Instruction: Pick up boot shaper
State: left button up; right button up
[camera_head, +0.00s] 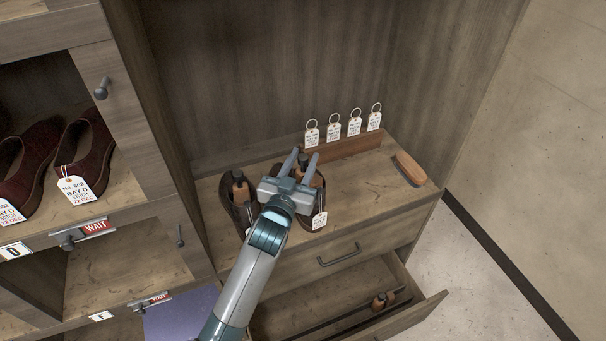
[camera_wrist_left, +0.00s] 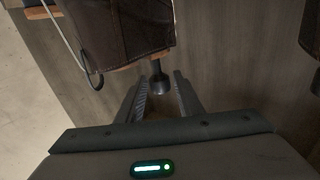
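Two dark brown boots stand on the counter, each with a wooden boot shaper in its opening. The left boot shaper (camera_head: 240,188) has a dark knob on top. The other boot shaper (camera_head: 303,168) is partly hidden by my left gripper (camera_head: 301,157). My left gripper is open, its fingers on either side of that shaper's dark knob. In the left wrist view, the dark knob (camera_wrist_left: 160,84) lies between the tips of the open left gripper (camera_wrist_left: 161,77), with gaps visible beside it. Contact is not visible. My right gripper is not in view.
Several white tags stand in a wooden rack (camera_head: 343,146) behind the boots. A wooden brush (camera_head: 410,168) lies at the right counter edge. An open drawer (camera_head: 400,312) below holds another wooden piece (camera_head: 379,301). Shelves with dark red shoes (camera_head: 82,160) are at left.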

pick_arm(q)
jog(key=shift+p+x, duration=0.4)
jog(key=shift+x, duration=1.85)
grip_shut()
